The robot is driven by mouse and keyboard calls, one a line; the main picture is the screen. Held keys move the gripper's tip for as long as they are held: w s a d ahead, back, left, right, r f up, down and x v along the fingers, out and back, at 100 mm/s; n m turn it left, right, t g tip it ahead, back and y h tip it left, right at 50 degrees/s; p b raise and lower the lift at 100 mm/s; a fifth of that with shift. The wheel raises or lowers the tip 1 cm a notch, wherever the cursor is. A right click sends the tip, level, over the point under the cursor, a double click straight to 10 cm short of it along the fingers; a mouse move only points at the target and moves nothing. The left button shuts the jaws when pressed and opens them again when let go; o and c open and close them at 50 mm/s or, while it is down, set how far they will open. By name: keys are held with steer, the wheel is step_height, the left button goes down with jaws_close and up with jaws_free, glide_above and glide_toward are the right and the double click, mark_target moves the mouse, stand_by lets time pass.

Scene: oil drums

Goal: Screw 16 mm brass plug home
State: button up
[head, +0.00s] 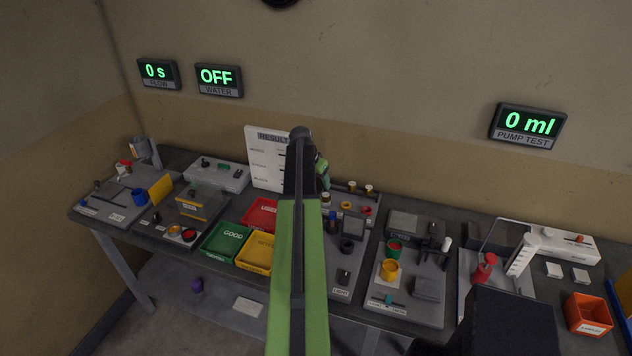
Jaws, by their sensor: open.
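I cannot pick out the 16 mm brass plug for certain. Small brownish-topped pieces (368,189) stand at the back of a grey board (346,262), just right of my arm in the head view. A yellow ring-like piece (346,205) and a red one (366,210) are in front of them. They are too small to tell which is threaded or brass. My green arm rises through the middle of the picture and covers part of the bench. My gripper is hidden behind it, so its distance from these pieces does not show.
The long bench carries a green tray (223,243), a yellow tray (256,253) and a red tray (262,215) left of my arm. An orange bin (588,315) stands far right. Wall displays (527,123) hang behind.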

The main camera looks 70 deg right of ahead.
mark_target(324, 195)
steer(key=b+x, duration=0.9)
steer(key=x, duration=0.2)
steer(key=shift+w+d+f, duration=0.1)
steer(key=shift+f, duration=0.3)
steer(key=shift+r, duration=0.1)
jaws_close()
steer(key=m, duration=0.2)
steer(key=shift+w+d+m+g, duration=0.2)
steer(key=shift+m+g, duration=0.1)
steer(key=shift+g, duration=0.1)
steer(key=shift+s+a+m+g+y, duration=0.15)
steer(key=shift+m+g+y, duration=0.25)
steer(key=shift+m, duration=0.6)
